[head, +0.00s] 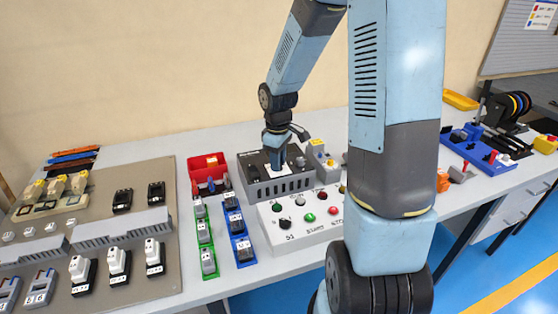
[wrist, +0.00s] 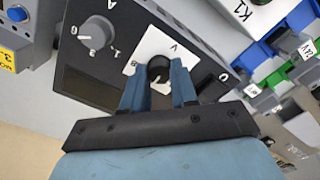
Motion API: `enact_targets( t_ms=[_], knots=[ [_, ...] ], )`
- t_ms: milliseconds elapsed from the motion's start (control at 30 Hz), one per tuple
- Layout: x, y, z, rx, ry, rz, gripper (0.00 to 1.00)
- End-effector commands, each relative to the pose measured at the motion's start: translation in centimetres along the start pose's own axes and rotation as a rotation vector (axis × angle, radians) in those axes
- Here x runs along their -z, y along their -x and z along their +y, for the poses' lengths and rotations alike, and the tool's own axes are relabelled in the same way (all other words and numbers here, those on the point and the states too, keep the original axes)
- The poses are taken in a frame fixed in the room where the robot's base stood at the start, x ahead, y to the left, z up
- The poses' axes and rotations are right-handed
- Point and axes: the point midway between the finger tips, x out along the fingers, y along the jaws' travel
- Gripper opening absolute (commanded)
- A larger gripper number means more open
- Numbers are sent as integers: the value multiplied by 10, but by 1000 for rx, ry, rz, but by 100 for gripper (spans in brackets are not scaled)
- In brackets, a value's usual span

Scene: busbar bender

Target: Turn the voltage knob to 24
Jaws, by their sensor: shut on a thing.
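The voltage knob (wrist: 159,66) is black and sits on a white plate (wrist: 178,43) marked V, on the dark face of a power supply unit (wrist: 119,62). My gripper (wrist: 160,88) is shut on this knob, one blue finger on each side of it. The fingers hide part of the scale, and I cannot read the knob's setting. In the head view my gripper (head: 277,160) points down onto the grey power supply unit (head: 285,187), and the knob is hidden there.
A grey knob (wrist: 97,32) marked A stands near the voltage knob on the same face. A white button panel (head: 310,234) is in front of the unit. A red bin (head: 207,167) and terminal blocks on green and blue rails (head: 240,245) lie to its left.

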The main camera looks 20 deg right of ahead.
Motion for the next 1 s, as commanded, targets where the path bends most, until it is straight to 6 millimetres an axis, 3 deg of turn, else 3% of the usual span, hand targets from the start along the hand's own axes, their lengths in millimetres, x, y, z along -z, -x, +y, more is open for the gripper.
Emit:
enact_targets(
  t_ms=[367, 400, 633, 1000],
  knots=[
    [0, 0, 1, -2, 3, 0, 0],
    [0, 0, 1, -2, 3, 0, 29],
    [0, 0, 1, -1, 4, 0, 51],
    [0, 5, 0, -2, 4, 0, 53]
  ],
)
